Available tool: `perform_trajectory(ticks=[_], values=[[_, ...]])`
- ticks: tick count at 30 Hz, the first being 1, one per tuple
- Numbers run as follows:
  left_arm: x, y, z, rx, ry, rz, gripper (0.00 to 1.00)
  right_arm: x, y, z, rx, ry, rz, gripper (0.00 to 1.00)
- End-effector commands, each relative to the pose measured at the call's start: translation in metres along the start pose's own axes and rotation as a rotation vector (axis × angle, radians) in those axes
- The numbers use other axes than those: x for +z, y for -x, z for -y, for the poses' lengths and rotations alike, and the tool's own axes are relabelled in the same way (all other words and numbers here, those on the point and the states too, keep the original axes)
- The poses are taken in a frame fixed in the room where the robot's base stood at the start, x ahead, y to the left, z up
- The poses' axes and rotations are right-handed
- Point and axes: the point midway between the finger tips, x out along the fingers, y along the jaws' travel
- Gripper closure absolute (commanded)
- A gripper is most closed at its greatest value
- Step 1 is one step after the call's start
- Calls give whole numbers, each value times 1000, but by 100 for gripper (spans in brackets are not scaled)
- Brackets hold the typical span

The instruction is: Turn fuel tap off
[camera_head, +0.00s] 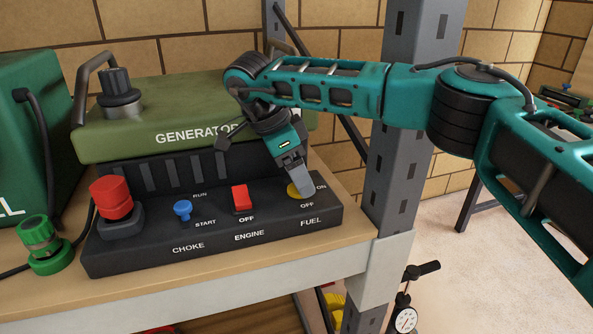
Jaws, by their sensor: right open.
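The yellow fuel tap (292,190) sits on the right end of the black control panel (272,232), between the ON and OFF marks above the word FUEL. My right gripper (304,182) comes down from above with its fingertips at the tap and hides part of it. It is open; I cannot tell whether the fingers touch the tap or which way the tap points. The green generator (190,112) stands behind the panel. My left gripper is not in view.
A red engine switch (242,198), blue choke knob (182,208) and large red knob (111,198) share the panel. A green can (32,130) stands left. A grey perforated post (402,185) rises just right of the bench (330,258).

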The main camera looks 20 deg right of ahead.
Motion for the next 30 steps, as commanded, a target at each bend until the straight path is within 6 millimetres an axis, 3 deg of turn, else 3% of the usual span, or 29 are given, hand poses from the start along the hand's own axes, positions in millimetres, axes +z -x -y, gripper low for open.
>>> perform_trajectory(ticks=[6,10,22,30], values=[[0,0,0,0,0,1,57,0,1,0,0,2,0,26],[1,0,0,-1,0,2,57,0,11,0,-2,2,1,26],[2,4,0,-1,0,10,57,0,96,0,-3,0,-1,26],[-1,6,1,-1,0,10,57,0,127,0,0,1,0,26]])
